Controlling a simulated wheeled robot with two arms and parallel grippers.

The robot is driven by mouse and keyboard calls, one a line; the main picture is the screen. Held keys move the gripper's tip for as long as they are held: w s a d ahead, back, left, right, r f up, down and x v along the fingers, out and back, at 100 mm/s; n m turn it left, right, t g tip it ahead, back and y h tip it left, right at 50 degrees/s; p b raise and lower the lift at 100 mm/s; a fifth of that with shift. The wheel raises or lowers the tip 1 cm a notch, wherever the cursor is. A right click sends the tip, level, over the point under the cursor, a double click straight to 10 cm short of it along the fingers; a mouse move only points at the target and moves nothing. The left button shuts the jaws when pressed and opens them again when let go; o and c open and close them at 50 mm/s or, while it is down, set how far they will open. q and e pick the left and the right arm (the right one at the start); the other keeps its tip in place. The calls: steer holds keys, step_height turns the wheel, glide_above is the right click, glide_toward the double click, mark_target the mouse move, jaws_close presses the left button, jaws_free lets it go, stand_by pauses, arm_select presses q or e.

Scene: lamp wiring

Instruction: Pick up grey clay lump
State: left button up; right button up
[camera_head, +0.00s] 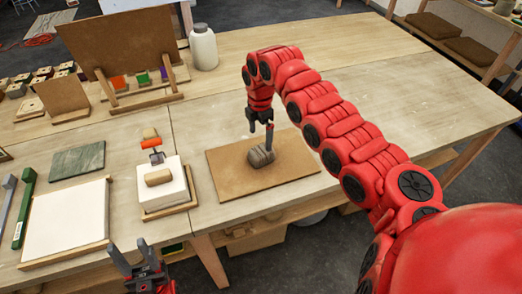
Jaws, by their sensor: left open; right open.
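The grey clay lump (261,158) lies on a brown board (228,181) in the middle of the table. My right gripper (260,132) points down from the red arm just above and behind the lump. Its fingers are open, and one fingertip comes close to the lump's upper edge. I cannot tell whether it touches. My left gripper (130,262) is open and empty at the bottom of the view, in front of the table's near edge.
Left of the board, a white block (163,198) carries a tan piece (158,177). A white slab (65,222), a green bar (24,208) and a dark green sheet (78,162) lie further left. A white jar (203,47) stands behind. The table's right side is clear.

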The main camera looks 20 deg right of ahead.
mark_target(261, 149)
step_height(261, 149, down, 2)
steer(key=shift+s+f+p, duration=0.15)
steer(key=shift+f+p, duration=0.05)
steer(key=shift+p, duration=0.15)
step_height(261, 149, down, 5)
steer(key=p, duration=0.2)
steer(key=shift+s+d+p, duration=0.1)
steer(key=shift+p, duration=0.3)
steer(key=shift+f, duration=0.2)
jaws_close()
